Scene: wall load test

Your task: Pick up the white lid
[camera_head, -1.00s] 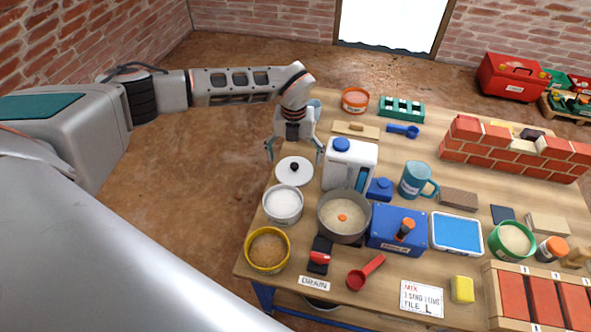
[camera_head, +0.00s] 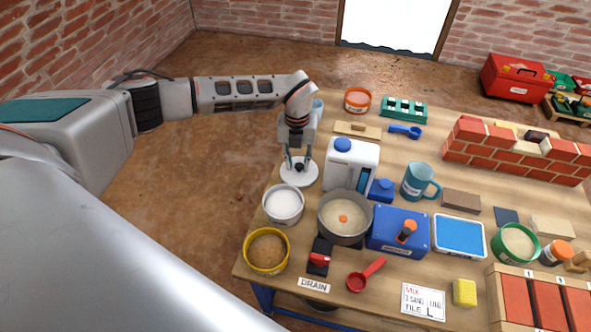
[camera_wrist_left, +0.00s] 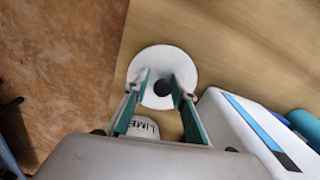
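The white lid (camera_head: 287,176) is a round disc with a dark knob, at the left edge of the table in the head view. It also shows in the left wrist view (camera_wrist_left: 158,55). My left gripper (camera_head: 298,162) points down over it, its two fingers on either side of the knob. In the left wrist view the fingers (camera_wrist_left: 162,80) are partly closed and apart, with the knob between them; a small gap seems to show beside it. The lid appears to rest flat on the table. My right gripper is not in view.
A white jug with a blue cap (camera_head: 345,170) stands close to the right of the lid. A tub of white powder (camera_head: 283,205) stands just in front, marked LIME in the wrist view (camera_wrist_left: 143,127). A wooden float (camera_head: 357,131) lies behind. A grey pot (camera_head: 344,235) stands front right.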

